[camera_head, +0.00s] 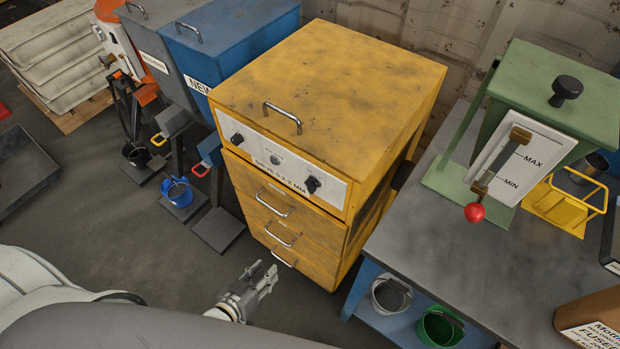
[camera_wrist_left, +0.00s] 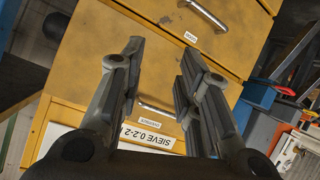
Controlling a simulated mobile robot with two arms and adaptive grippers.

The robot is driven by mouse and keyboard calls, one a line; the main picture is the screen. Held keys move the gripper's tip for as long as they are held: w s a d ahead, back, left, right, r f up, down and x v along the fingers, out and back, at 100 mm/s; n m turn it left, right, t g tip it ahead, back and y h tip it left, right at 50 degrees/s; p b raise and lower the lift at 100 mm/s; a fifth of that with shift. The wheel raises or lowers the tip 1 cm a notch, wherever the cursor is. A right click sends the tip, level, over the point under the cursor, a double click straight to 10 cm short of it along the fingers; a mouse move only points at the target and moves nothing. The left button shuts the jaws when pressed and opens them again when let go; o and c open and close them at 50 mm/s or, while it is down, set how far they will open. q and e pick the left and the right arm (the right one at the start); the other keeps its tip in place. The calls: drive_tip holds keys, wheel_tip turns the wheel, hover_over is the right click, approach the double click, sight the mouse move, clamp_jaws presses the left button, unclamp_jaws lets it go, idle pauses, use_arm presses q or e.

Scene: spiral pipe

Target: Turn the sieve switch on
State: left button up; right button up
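The sieve is a yellow cabinet (camera_head: 330,80) with a white control panel (camera_head: 285,166) marked "SIEVE 0.2-2 MM". The panel has a black knob (camera_head: 237,139) at its left, a black knob (camera_head: 312,184) at its right and a small round control (camera_head: 275,160) between them. Which one is the switch I cannot tell. My left gripper (camera_head: 265,278) is low in front of the drawers, apart from the panel. In the left wrist view the left gripper (camera_wrist_left: 160,52) is open and empty, facing the yellow drawers; the panel label (camera_wrist_left: 150,137) shows inverted, partly hidden behind the fingers. My right gripper is out of view.
Metal handles (camera_head: 273,201) stick out from the drawers, and another handle (camera_head: 283,117) stands on the cabinet top. A grey-topped table (camera_head: 450,240) with a green lever machine (camera_head: 550,90) is at the right.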

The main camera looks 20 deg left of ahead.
sight(309, 190)
use_arm(q)
drive_tip(key=w+d+r+n+t+h+p, duration=0.1)
drive_tip(key=w+d+r+t+h, duration=0.15)
drive_tip(key=r, duration=0.85)
drive_tip(key=w+d+r+t+h+p, duration=0.1)
drive_tip(key=w+d+r+t, duration=0.15)
drive_tip(key=r, duration=0.95)
drive_tip(key=p+x, duration=0.2)
drive_tip(key=x, duration=0.8)
drive_tip(key=shift+a+f, duration=0.1)
drive_tip(key=shift+a, duration=0.1)
clamp_jaws()
